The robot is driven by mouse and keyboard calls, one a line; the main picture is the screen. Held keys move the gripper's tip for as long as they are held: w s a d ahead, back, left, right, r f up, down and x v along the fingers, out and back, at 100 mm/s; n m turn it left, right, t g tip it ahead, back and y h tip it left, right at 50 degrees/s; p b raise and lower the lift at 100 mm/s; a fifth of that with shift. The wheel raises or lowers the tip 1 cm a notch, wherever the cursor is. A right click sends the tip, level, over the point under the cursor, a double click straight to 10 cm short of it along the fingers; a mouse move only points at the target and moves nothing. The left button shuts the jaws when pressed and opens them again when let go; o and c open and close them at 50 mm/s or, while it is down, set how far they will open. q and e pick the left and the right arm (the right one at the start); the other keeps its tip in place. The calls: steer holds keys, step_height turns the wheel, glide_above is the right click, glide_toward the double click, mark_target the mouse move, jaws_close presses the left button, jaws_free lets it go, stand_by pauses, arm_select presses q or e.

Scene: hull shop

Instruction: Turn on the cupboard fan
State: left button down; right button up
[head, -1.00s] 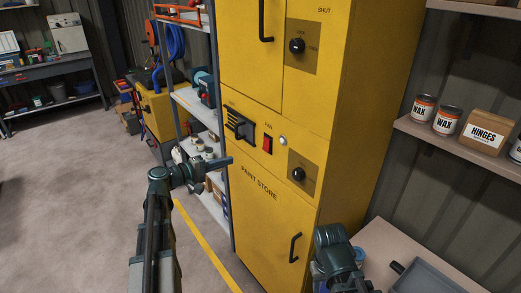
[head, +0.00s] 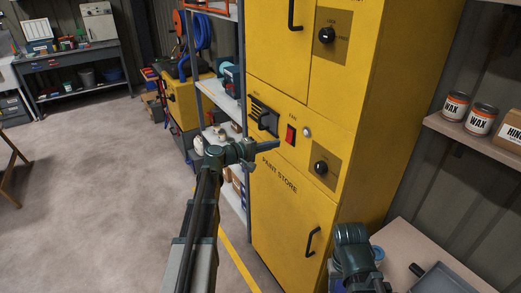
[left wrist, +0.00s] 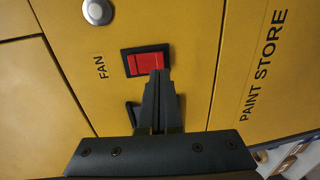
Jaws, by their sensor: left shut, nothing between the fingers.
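The yellow paint store cupboard (head: 285,215) stands in the middle of the head view. Its red fan switch (head: 290,135) sits in a black frame beside a slotted black vent (head: 263,116). A small round pale lamp (head: 307,131) beside the switch looks unlit. My left gripper (head: 277,146) is shut and empty, its tips close to the switch. In the left wrist view the fingertips (left wrist: 158,74) overlap the edge of the red switch (left wrist: 142,64), by the FAN label; contact cannot be told. My right arm's end (head: 353,250) is at lower right, its fingers hidden.
Dark knobs (head: 326,35) and (head: 321,167) and a door handle (head: 312,241) stick out from the cupboard front. A shelf (head: 215,95) with small goods stands left of it. A bench (head: 440,250) lies at right. The floor at left is clear.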

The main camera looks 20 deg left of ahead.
mark_target(288, 141)
arm_select(q)
steer(key=shift+x, duration=1.85)
arm_select(e)
steer(key=shift+f, duration=0.25)
